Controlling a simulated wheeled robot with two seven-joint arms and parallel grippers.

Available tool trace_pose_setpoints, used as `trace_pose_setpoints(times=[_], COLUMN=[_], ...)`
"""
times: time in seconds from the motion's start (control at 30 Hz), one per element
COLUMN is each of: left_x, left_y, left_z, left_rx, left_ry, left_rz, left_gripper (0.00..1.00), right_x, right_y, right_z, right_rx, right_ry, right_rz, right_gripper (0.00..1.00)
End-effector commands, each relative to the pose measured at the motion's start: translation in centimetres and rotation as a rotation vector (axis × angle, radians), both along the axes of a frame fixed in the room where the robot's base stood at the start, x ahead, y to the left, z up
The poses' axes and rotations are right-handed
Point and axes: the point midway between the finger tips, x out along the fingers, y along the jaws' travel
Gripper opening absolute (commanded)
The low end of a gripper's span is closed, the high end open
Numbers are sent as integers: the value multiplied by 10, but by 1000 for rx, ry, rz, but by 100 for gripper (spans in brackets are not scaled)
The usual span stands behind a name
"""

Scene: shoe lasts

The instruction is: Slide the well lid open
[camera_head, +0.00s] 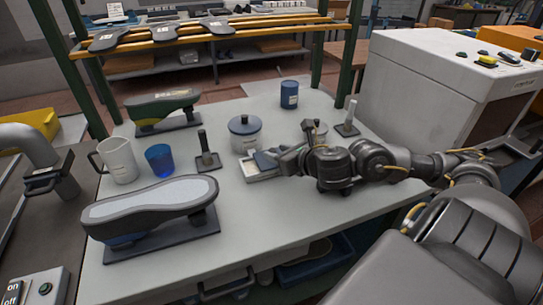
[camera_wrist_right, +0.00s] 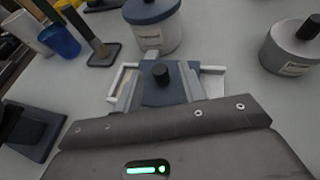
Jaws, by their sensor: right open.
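The well is a small low white box (camera_head: 262,178) in the middle of the table, and its white rim also shows in the wrist view (camera_wrist_right: 211,85). Its blue lid (camera_wrist_right: 162,94) lies over the middle of the box and carries a short black knob (camera_wrist_right: 160,74). Pale strips of the box show on both sides of the lid. My right gripper (camera_head: 277,160) reaches in from the right over the box. In the wrist view its fingers (camera_wrist_right: 160,90) are open, one on each side of the lid and knob. Contact cannot be told. My left gripper is not in view.
A white pot with a blue lid (camera_head: 245,134) stands close behind the well. A brush in a holder (camera_head: 206,152), a blue cup (camera_head: 160,160) and a white mug (camera_head: 118,160) stand left. A shoe last (camera_head: 150,208) is front left. The front right tabletop is clear.

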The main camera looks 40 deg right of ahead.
Motion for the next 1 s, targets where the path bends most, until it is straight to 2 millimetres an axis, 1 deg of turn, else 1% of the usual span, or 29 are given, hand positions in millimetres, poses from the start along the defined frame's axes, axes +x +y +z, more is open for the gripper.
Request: trace_pose_setpoints(times=[0.13,0.3,0.43,0.6,0.63,0.93,1.0], left_x=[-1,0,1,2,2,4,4], left_y=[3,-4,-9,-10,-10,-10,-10], left_z=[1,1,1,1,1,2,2], left_rx=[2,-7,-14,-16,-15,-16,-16], left_ry=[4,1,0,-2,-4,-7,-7], left_rz=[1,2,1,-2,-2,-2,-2], left_gripper=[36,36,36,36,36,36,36], right_x=[17,28,30,30,30,30,30], right_y=[0,0,0,0,0,0,0], right_z=[-5,-10,-11,-11,-11,-11,-11], right_rx=[4,2,-1,-1,-1,-1,-1], right_ry=[-2,0,0,0,0,0,0], right_rz=[-2,1,4,4,4,3,3], right_gripper=[40,40,40,40,39,0,0])
